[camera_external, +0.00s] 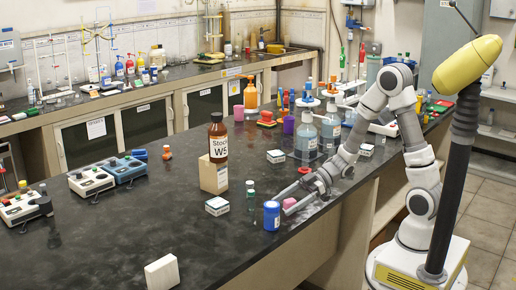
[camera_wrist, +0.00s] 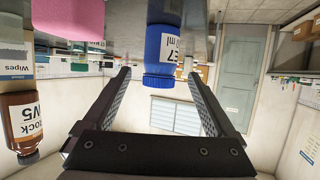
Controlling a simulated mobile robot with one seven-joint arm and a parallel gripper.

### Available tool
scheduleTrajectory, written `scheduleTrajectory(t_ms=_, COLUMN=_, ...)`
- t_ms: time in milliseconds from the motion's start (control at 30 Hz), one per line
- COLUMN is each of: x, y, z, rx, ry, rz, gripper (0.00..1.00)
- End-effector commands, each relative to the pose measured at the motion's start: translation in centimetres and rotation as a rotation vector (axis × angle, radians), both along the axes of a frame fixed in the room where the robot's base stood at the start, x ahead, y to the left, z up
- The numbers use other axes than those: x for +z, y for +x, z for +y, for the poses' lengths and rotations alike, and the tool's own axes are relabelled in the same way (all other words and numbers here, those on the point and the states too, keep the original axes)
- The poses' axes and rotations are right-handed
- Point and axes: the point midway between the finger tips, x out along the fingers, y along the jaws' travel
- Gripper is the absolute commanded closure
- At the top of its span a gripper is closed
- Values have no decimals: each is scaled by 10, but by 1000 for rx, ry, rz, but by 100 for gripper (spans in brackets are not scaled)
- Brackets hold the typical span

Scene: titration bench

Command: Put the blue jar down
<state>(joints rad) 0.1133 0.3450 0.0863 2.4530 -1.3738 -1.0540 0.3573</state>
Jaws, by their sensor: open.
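The blue jar (camera_external: 271,216) with a white label stands upright on the black bench, near its front edge. It also shows upside down in the wrist view (camera_wrist: 160,55), as that picture is inverted. My gripper (camera_external: 282,204) is open, low over the bench just right of the jar. In the wrist view the jar appears in the gap between the two fingers, toward their tips, with no finger seen touching it. Whether the fingertips reach past its sides cannot be told.
Behind are a brown stock bottle (camera_external: 218,138) on a beige block (camera_external: 213,175) and clear bottles (camera_external: 306,137). Bare bench lies in front, left of a white block (camera_external: 162,273).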

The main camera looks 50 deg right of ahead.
Motion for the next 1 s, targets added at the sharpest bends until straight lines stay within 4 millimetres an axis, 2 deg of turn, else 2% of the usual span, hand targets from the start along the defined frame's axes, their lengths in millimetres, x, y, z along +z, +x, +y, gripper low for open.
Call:
scheduleTrajectory(t_ms=100, x=13, y=-8, z=-23, rx=-5, ry=0, rz=-1, gripper=9)
scheduleTrajectory(t_ms=233, x=20, y=-16, z=-41, rx=-4, ry=-1, rz=-1, gripper=9)
scheduleTrajectory(t_ms=400, x=24, y=-22, z=-53, rx=-1, ry=0, rz=0, gripper=9)
scheduleTrajectory(t_ms=567, x=25, y=-23, z=-55, rx=-2, ry=-3, rz=-1, gripper=9)
scheduleTrajectory(t_ms=667, x=27, y=-14, z=-59, rx=-36, ry=-37, rz=-23, gripper=9)
scheduleTrajectory(t_ms=767, x=34, y=7, z=-74, rx=-139, ry=-126, rz=-75, gripper=9)
scheduleTrajectory(t_ms=900, x=59, y=43, z=-115, rx=-381, ry=-299, rz=-152, gripper=9)
scheduleTrajectory(t_ms=1000, x=83, y=54, z=-150, rx=-571, ry=-402, rz=-170, gripper=9)
